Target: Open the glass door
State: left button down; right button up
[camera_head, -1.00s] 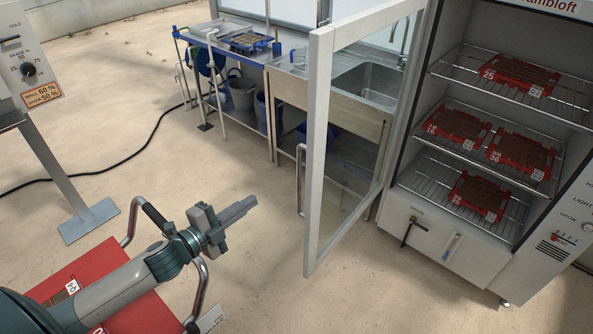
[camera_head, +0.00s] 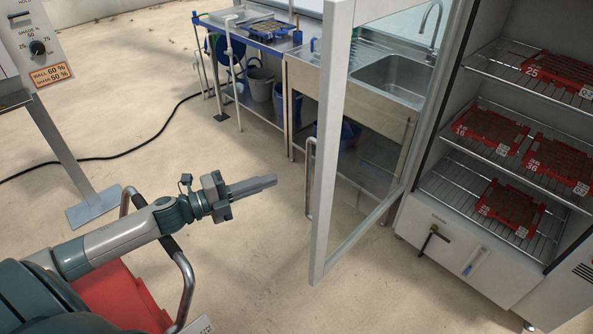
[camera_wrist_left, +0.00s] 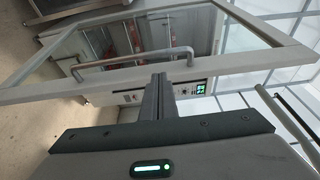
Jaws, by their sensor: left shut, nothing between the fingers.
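The glass door (camera_head: 340,130) of the cabinet stands swung wide open, its white frame and pane angled out from the cabinet's left side. Its bar handle (camera_head: 309,177) is on the outer face near the free edge. In the left wrist view the handle (camera_wrist_left: 135,60) lies across the door frame, beyond the fingers. My left gripper (camera_head: 262,184) is shut and empty, left of the handle and apart from it in the head view. My right gripper is not in view.
The cabinet (camera_head: 462,262) holds wire shelves with several red trays. A sink bench (camera_head: 300,80) and a blue-edged table stand behind the door. A control post (camera_head: 62,150) is at left. The floor between my left gripper and the door is clear.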

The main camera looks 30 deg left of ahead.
pick_arm(q)
jog(key=shift+w, duration=0.1)
jog(key=p+x, duration=0.4)
jog(key=x, duration=0.6)
jog(key=shift+p, duration=0.3)
jog(key=w+a+b, duration=0.7)
jog(key=a+b, duration=0.1)
jog(key=a, duration=0.6)
jog(key=shift+w, duration=0.15)
jog(key=shift+d, duration=0.1)
